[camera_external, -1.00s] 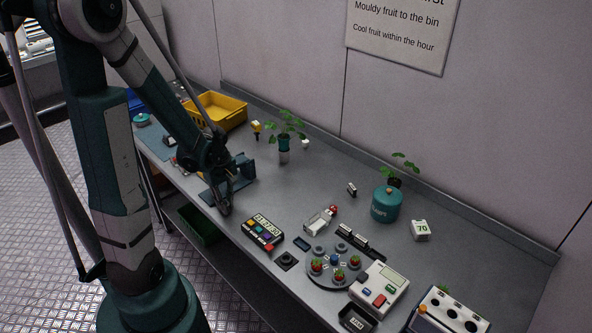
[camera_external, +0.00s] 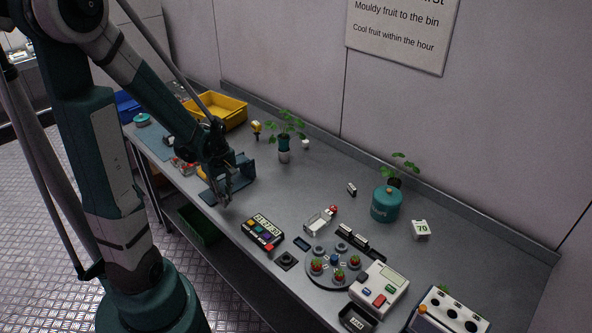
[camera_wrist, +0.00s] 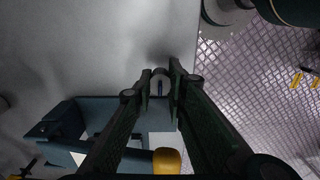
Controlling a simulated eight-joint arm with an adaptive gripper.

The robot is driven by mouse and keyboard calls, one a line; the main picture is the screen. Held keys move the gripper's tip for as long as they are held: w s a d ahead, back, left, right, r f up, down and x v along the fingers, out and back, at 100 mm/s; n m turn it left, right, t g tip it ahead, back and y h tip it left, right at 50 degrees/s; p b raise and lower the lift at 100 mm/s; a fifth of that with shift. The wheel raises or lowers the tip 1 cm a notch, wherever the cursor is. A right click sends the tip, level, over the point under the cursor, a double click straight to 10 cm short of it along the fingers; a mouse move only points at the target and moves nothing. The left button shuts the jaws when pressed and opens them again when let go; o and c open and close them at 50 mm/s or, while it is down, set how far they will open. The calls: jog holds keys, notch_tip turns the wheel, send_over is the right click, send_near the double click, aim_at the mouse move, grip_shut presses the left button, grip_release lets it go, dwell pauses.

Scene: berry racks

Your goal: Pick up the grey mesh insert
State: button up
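My gripper (camera_external: 222,197) hangs low over the table's front edge, beside a dark blue-teal stand (camera_external: 240,168). In the wrist view my gripper (camera_wrist: 162,72) has its two dark fingers apart. A small pale thing with a blue mark (camera_wrist: 160,85) shows between them; I cannot tell what it is or whether they touch it. The stand (camera_wrist: 95,110) also shows at lower left there, with a rounded yellow-orange thing (camera_wrist: 167,160) near it. I cannot make out the grey mesh insert for certain in either view.
A yellow crate (camera_external: 243,107) and a potted plant (camera_external: 284,144) stand behind my gripper. To the right are a coloured-button timer (camera_external: 263,229), a clear punnet (camera_external: 320,222), a round tray with strawberries (camera_external: 322,280) and a teal canister (camera_external: 386,204). The table's middle is mostly clear.

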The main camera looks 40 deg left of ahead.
jog(key=shift+r+p, duration=0.45)
jog(key=shift+r, duration=2.7)
